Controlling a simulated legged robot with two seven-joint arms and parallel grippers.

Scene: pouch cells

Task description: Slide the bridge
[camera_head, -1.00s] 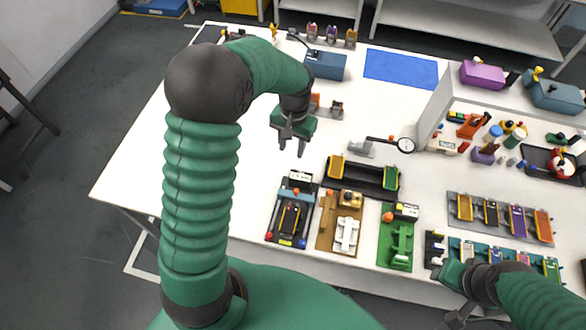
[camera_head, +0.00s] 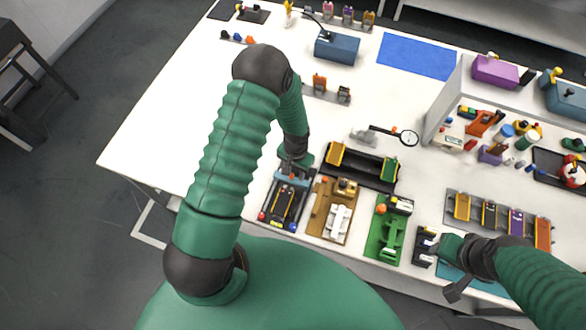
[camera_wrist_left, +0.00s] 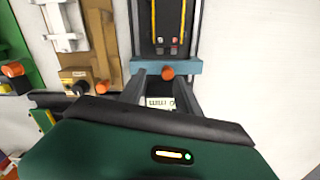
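The bridge is a blue-grey bar (camera_head: 291,179) across the top end of a dark fixture (camera_head: 277,212) with yellow rails. In the left wrist view the bridge (camera_wrist_left: 150,66) carries an orange knob (camera_wrist_left: 167,73). My left gripper (camera_head: 296,166) is low over that end of the fixture. In the left wrist view its two fingers (camera_wrist_left: 164,88) are apart, one on each side of the knob. A gap shows between fingers and knob; I cannot tell whether they touch the bridge. My right gripper (camera_head: 457,290) is over the right front of the table, its fingers partly hidden.
A brown fixture (camera_head: 323,208) with a white part and a green fixture (camera_head: 384,232) stand close to the right. The white table (camera_head: 200,130) is clear to the left.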

